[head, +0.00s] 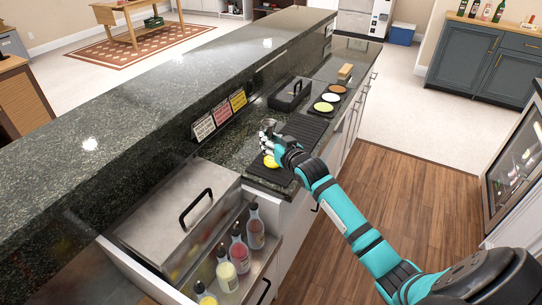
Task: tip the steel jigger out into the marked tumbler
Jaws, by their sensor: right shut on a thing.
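My right gripper (269,141) reaches in from the lower right over the bar's lower counter. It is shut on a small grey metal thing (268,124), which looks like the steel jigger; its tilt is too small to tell. A yellow round thing (270,161) shows just below the gripper, at the dark ribbed mat (272,175). I cannot tell whether it belongs to a tumbler. The marked tumbler cannot be made out clearly. My left gripper is not in view.
Three label cards (221,112) lean on the raised granite bar (130,125). Behind the gripper are a black caddy (291,94) and a tray of round dishes (329,98). Several bottles (239,252) stand in a rail beside a steel lid (178,216).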

